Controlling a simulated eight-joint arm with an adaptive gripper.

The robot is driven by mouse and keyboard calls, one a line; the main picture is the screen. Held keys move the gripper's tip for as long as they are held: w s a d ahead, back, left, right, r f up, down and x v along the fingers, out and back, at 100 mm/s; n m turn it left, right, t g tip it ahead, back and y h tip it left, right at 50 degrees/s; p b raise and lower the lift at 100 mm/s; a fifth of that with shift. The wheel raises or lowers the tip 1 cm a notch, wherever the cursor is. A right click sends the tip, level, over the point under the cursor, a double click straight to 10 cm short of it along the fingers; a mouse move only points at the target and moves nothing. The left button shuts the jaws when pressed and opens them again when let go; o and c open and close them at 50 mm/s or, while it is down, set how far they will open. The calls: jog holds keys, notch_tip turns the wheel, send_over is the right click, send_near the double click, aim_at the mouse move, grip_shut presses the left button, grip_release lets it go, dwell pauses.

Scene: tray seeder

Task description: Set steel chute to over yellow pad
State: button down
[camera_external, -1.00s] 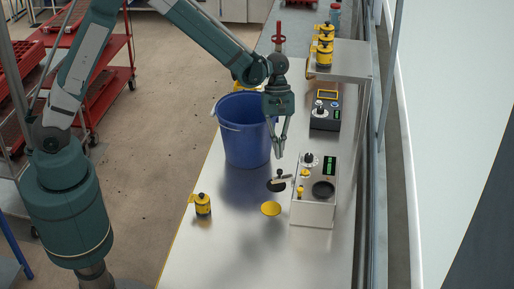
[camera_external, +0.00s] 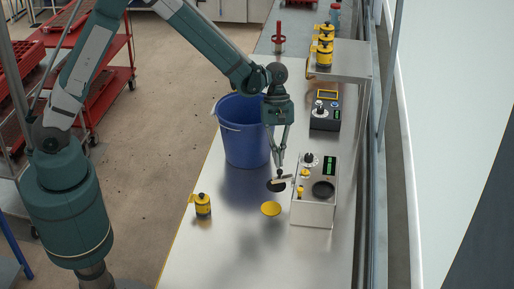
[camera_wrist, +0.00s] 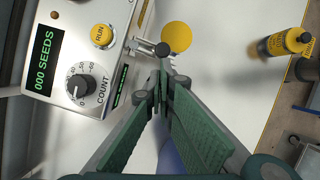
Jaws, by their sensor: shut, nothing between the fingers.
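The steel chute (camera_external: 284,179) sticks out from the left side of the seeder box, with a small dark knob on it. A dark round shape lies just below it, and I cannot tell whether it is part of the chute or a shadow. In the wrist view the chute (camera_wrist: 143,46) and its knob show just beyond my fingertips. The round yellow pad (camera_external: 271,209) lies on the bench in front of the chute; it also shows in the wrist view (camera_wrist: 177,37). My gripper (camera_external: 280,167) points down, shut and empty, close above the knob. Contact is unclear.
The seeder box (camera_external: 315,205) has a COUNT dial and a yellow RUN button (camera_wrist: 102,36). A blue bucket (camera_external: 246,145) stands behind and left of my gripper. A yellow-black bottle (camera_external: 203,206) stands at left. The front bench is clear.

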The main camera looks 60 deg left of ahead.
jog(key=shift+s+n+b, duration=0.3)
jog(key=shift+n, duration=0.2)
jog(key=s+n+t+b, duration=0.1)
jog(key=n, duration=0.1)
jog(key=s+d+n+b, duration=0.1)
jog(key=shift+s+f+n+t+h+b, duration=0.1)
jog(key=shift+s+n+t+h+b, duration=0.2)
jog(key=shift+n+t+b, duration=0.1)
jog(key=s+d+n+t+b, duration=0.1)
jog(key=n, duration=0.1)
jog(key=shift+s+d+n+b, duration=0.3)
jog(key=shift+s, duration=0.05)
jog(key=shift+d, duration=0.1)
jog(key=shift+r, duration=0.25)
notch_tip(320, 180, up, 9)
jog(key=p, duration=0.4)
send_over(276, 178)
jog(key=s+a, duration=0.3)
jog(key=a, duration=0.1)
jog(key=shift+w, duration=0.15)
